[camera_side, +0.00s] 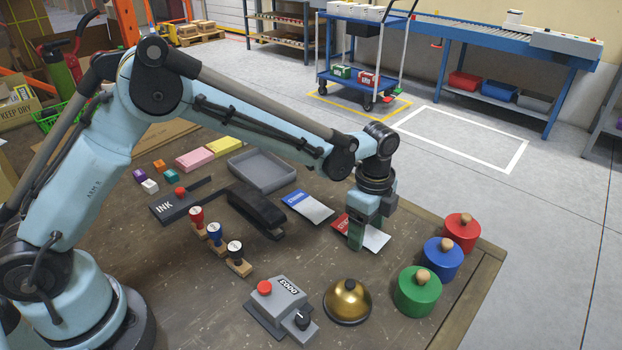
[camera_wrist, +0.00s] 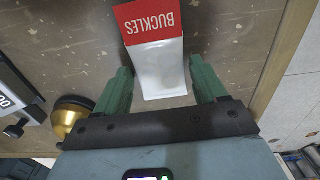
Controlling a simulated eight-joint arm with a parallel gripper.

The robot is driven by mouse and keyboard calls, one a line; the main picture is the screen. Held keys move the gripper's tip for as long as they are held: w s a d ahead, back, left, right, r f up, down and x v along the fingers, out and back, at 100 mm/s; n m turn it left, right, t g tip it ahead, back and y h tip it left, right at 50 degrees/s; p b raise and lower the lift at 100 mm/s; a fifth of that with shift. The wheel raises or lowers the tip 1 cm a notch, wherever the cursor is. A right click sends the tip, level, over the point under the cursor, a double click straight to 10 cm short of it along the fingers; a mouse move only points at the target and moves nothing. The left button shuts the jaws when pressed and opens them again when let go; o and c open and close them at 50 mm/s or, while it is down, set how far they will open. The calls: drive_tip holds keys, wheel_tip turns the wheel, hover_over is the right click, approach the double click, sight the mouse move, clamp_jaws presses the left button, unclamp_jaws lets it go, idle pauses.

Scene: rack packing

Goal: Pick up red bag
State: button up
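The red bag (camera_side: 374,239) lies flat on the workbench, a red-topped packet with a white lower part. In the wrist view the bag (camera_wrist: 160,68) reads "BUCKLES" on its red top. My gripper (camera_side: 357,240) is low over the bag and hides part of it in the side view. In the wrist view its two green fingers (camera_wrist: 161,66) are spread apart, one on each side of the white part, with gaps between them and the bag. Whether the fingertips touch the bench is unclear.
A blue-topped packet (camera_side: 309,207) and a black stapler (camera_side: 257,211) lie to the left. Red (camera_side: 461,233), blue (camera_side: 442,259) and green (camera_side: 417,293) knobbed cylinders stand to the right. A brass bell (camera_side: 347,303) and a grey numbering device (camera_side: 280,308) are in front.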

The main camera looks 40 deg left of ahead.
drive_tip(key=c, duration=0.8)
drive_tip(key=shift+r, duration=0.15)
